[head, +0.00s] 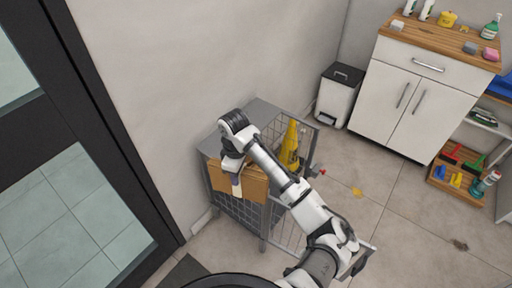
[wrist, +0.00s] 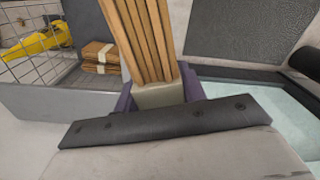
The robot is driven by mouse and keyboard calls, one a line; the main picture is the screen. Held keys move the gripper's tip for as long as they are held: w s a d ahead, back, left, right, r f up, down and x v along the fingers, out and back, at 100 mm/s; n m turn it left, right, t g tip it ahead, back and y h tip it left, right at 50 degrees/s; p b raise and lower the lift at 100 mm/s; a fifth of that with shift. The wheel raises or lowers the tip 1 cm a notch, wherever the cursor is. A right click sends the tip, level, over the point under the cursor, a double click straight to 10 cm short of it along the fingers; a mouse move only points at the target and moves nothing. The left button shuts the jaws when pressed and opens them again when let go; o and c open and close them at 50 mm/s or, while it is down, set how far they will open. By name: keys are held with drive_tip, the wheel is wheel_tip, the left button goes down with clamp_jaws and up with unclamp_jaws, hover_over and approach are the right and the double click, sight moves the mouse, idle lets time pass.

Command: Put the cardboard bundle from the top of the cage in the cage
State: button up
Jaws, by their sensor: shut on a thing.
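The grey wire-mesh cage (head: 212,146) stands against the wall in the head view, with a solid grey top. My gripper (wrist: 160,98) is shut on a brown cardboard bundle (wrist: 140,38). Its stacked sheets stand on edge in the wrist view, with a pale band at the fingers. In the head view this bundle (head: 257,184) hangs at the near side of the cage, overlapping its upper front; I cannot tell whether it touches. My wrist hides part of it. Other banded cardboard (wrist: 100,56) lies stacked inside the cage in the wrist view.
A yellow object (head: 290,146) stands in the cage's right part. A mesh door (head: 285,236) seems to stand open toward the front right. A white bin (head: 338,98) and white cabinet (head: 398,90) stand behind. A dark-framed glass door (head: 100,130) is at left. The floor at right is mostly clear.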

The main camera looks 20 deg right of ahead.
drive_tip(key=w+a+f+m, duration=0.1)
drive_tip(key=a+f+m, duration=0.8)
drive_tip(key=f+m, duration=0.2)
drive_tip(key=shift+a+f, duration=0.2)
drive_tip(key=shift+f, duration=0.75)
